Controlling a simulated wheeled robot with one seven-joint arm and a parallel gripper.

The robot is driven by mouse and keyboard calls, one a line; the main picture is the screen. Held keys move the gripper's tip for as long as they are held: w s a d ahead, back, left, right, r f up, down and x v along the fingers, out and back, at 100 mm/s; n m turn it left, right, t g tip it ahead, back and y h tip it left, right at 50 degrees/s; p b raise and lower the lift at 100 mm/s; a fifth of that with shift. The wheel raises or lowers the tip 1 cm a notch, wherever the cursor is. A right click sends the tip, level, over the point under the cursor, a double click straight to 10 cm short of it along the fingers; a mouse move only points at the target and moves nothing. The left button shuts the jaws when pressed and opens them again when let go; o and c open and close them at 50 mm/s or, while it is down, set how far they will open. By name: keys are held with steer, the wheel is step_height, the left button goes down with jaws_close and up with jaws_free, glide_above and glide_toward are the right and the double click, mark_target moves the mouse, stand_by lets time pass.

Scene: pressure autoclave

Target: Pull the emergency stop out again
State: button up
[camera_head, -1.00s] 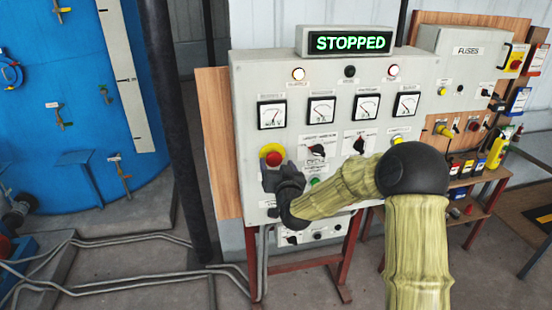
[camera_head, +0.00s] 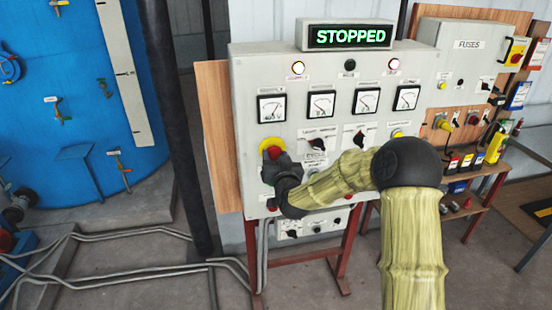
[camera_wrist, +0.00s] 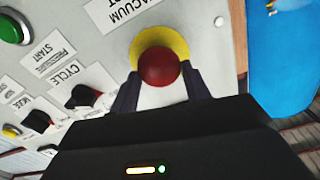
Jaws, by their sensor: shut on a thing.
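The emergency stop is a red mushroom button on a yellow disc, at the lower left of the grey control panel (camera_head: 335,75). Its red head (camera_head: 273,152) shows in the head view just above my gripper (camera_head: 272,165). In the wrist view the red head (camera_wrist: 159,67) sits between the two dark fingers of my gripper (camera_wrist: 160,88), with the yellow disc (camera_wrist: 158,37) behind it. The fingers are shut on the button's sides. The display (camera_head: 349,36) above the panel reads STOPPED in green.
A black selector knob (camera_wrist: 82,97) and a green button (camera_wrist: 12,28) are close by in the wrist view. Several gauges are above the button. A fuse box (camera_head: 466,55) is at the right, and a blue vessel (camera_head: 70,110) stands at the left.

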steer(key=shift+s+d+f+b, duration=0.15)
steer(key=shift+s+b, duration=0.3)
steer(key=shift+b, duration=0.35)
steer(key=o, duration=1.4)
steer(key=shift+s+d+r, duration=0.1)
steer(key=shift+s+r, duration=0.1)
steer(key=shift+w, duration=0.15)
steer(key=shift+f, duration=0.1)
steer(key=b+v, duration=0.6)
steer(key=v, duration=1.1)
steer(key=shift+s, duration=0.25)
